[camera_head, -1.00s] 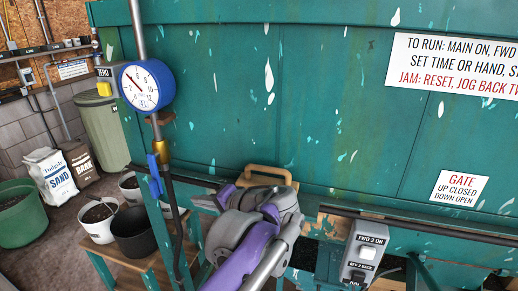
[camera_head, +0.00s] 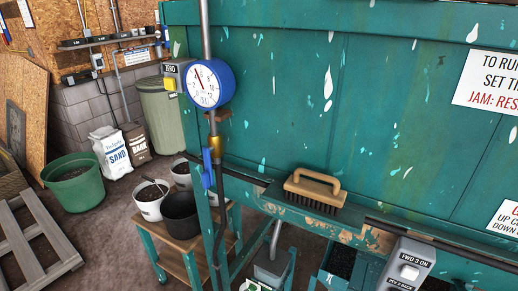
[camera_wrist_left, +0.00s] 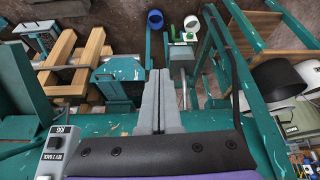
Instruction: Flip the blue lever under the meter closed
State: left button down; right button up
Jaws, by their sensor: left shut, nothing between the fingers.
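The blue lever (camera_head: 207,168) hangs along the upright pipe, below the round blue meter (camera_head: 210,85) and beside the brass fitting (camera_head: 214,148). It lies nearly parallel to the pipe in the head view. My left gripper shows only in the left wrist view (camera_wrist_left: 158,132), with its two grey fingers together and nothing between them. It points over the floor beside the teal framework. I cannot make out the lever in that view, nor the gripper's distance from it. My right gripper is in neither view.
A wooden brush (camera_head: 315,190) rests on the teal machine's ledge. A grey switch box (camera_head: 407,268) sits at the front right. A black pot (camera_head: 181,215) and white buckets stand on a wooden cart left of the pipe.

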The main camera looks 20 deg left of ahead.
aim_at(208, 168)
pick_arm(q)
jog(key=w+a+r+n+t+h+b, duration=0.1)
jog(key=w+a+r+n+t+h, duration=0.1)
jog(key=w+a+r+n+h, duration=0.25)
jog(key=w+a+r+n+t+h+b, duration=0.1)
jog(key=w+a+r+n, duration=0.2)
jog(key=w+a+n, duration=0.4)
jog(key=a+r+n+t, duration=0.1)
jog(key=a+r+t, duration=0.25)
jog(key=a, duration=0.35)
jog(key=w+a+r+n+t, duration=0.1)
jog(key=a+r+t, duration=0.1)
jog(key=a+r, duration=0.45)
jog(key=a+r+n+t, duration=0.1)
jog(key=a+r+t, duration=0.15)
jog(key=a, duration=0.65)
jog(key=w+d+p, duration=0.1)
jog(key=w+d, duration=0.6)
jog(key=w, duration=0.2)
jog(key=shift+w+d+t, duration=0.15)
jog(key=shift+d+t, duration=0.1)
jog(key=shift+t, duration=0.15)
